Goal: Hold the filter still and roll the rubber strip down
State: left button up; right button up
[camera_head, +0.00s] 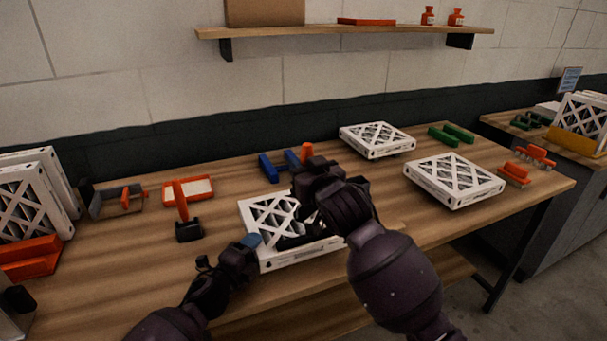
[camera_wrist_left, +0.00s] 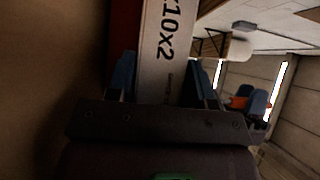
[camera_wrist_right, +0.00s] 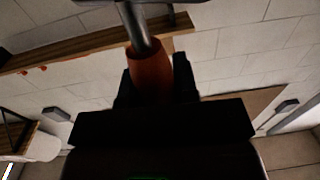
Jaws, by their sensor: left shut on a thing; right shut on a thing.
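A white-framed filter (camera_head: 262,208) with a lattice face lies flat near the front middle of the table. My left gripper (camera_head: 250,242) is shut on its front left edge. In the left wrist view the filter's printed white side (camera_wrist_left: 163,45) sits between the blue finger pads (camera_wrist_left: 166,80). My right gripper (camera_head: 308,168) is above the filter's right part, shut on an orange handle (camera_head: 306,151). In the right wrist view a metal rod runs from this handle (camera_wrist_right: 150,75). Dark material shows on the filter under my right arm; I cannot tell strip from roller there.
Two more filters (camera_head: 376,140) (camera_head: 453,179) lie to the right. Blue blocks (camera_head: 280,165) stand behind the work. An orange-edged tray (camera_head: 200,186) and a black holder (camera_head: 189,231) stand to the left. Upright filters (camera_head: 30,200) stand at far left. Green blocks (camera_head: 450,134) are at the back right.

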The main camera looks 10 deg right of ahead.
jog(key=shift+r, duration=0.25)
jog(key=shift+f, duration=0.1)
jog(key=shift+f, duration=2.75)
jog(key=shift+f, duration=0.85)
notch_tip(320, 180, up, 7)
jog(key=shift+r, duration=0.2)
dwell(0.8)
jog(key=shift+f, duration=0.15)
jog(key=shift+f, duration=2.75)
jog(key=shift+f, duration=0.4)
